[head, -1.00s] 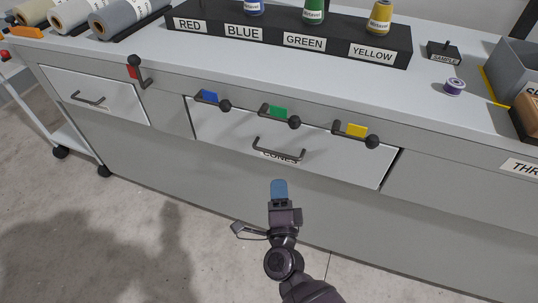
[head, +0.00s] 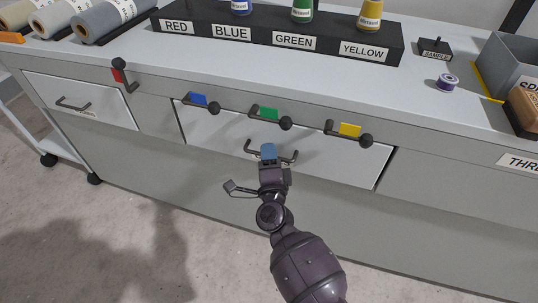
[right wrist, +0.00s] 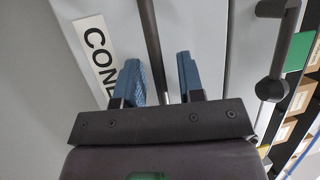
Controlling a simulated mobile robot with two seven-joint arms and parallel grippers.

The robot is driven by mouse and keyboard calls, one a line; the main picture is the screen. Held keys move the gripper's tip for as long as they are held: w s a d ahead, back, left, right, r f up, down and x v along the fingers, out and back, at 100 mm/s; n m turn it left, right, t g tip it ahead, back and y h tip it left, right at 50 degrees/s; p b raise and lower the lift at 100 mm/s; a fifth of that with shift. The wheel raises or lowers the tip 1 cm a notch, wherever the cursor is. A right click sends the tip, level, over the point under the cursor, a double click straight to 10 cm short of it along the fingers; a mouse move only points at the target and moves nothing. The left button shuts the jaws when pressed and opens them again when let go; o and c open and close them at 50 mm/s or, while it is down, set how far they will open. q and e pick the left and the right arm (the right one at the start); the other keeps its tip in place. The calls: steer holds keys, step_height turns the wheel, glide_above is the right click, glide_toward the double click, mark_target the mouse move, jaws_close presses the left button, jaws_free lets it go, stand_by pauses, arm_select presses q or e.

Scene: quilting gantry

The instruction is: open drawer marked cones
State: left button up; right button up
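The cones drawer (head: 335,158) is the wide pale front in the middle of the cabinet in the head view. A thin dark gap shows at its right edge. Its dark bar handle (head: 286,160) is partly covered by my right gripper (head: 268,152). In the right wrist view, the label reading "CONE" (right wrist: 94,46) is partly cut off by a finger. There, my right gripper (right wrist: 160,80) is open, with blue finger pads on either side of the handle bar (right wrist: 150,35). Room shows between pads and bar. My left gripper is not in view.
Blue (head: 198,99), green (head: 264,114) and yellow (head: 349,130) tags with dark knobbed pegs stick out above the drawer. A red-tagged hook (head: 120,72) is further left, near a smaller drawer (head: 82,100). The countertop holds a labelled spool rack (head: 280,40). The floor in front is clear.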

steer(key=shift+c, duration=0.3)
jaws_close()
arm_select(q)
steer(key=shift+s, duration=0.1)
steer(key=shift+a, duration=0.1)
